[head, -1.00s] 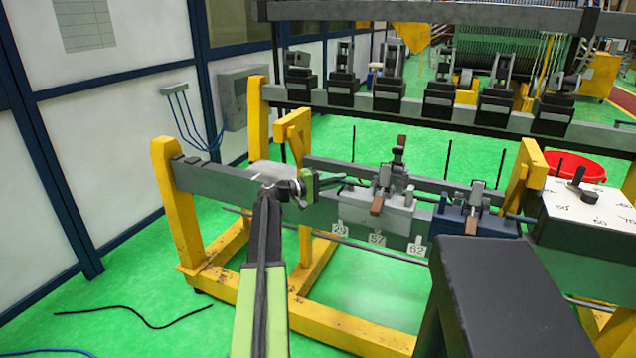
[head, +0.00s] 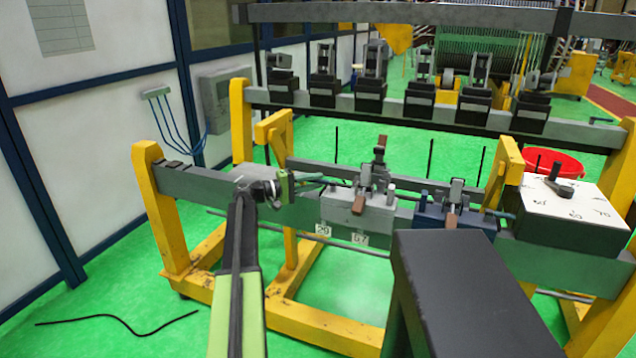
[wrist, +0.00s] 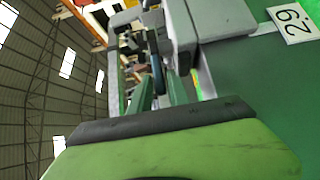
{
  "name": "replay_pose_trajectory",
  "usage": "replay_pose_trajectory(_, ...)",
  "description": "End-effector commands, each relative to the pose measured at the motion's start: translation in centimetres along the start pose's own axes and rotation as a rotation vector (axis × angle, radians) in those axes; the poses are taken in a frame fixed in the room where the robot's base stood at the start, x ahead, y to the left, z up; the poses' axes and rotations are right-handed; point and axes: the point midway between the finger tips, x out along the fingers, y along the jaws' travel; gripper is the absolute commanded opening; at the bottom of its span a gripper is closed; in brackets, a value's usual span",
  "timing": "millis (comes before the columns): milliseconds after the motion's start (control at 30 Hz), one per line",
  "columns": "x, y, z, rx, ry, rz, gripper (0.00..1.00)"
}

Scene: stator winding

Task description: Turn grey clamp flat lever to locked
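The grey clamp (head: 345,212) sits on the grey rail in the head view. One brown-tipped lever (head: 358,205) points down at its front, and another brown-tipped lever (head: 382,142) stands up behind it. I cannot tell which is the flat lever. My gripper (head: 318,180) is at the clamp's upper left, its green fingers pointing right towards it. In the wrist view, my gripper's fingers (wrist: 160,90) are spread apart with a gap between them. A grey block, apparently the clamp (wrist: 222,18), lies just beyond them. A dark part shows between the fingers; contact is unclear.
A blue clamp (head: 455,215) is right of the grey one. A white-topped box with a dark knob (head: 570,205) is further right. A dark block (head: 470,285) stands in the front right. Yellow frame posts (head: 165,220) stand left.

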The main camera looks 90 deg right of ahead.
Motion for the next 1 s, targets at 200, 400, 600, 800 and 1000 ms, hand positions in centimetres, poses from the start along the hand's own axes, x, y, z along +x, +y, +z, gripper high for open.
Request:
replay_pose_trajectory(200, -5.8, 0.0, 0.0, 0.000, 0.004, 0.000, 0.22)
replay_pose_trajectory(400, -11.3, 0.0, 0.0, 0.000, 0.004, 0.000, 0.22)
replay_pose_trajectory(600, -15.1, 0.0, -0.1, 0.001, 0.003, 0.000, 0.22)
replay_pose_trajectory(800, -16.2, 0.0, 0.0, 0.001, 0.001, 0.000, 0.22)
replay_pose_trajectory(1000, -16.2, 0.0, 0.0, 0.001, 0.001, 0.000, 0.22)
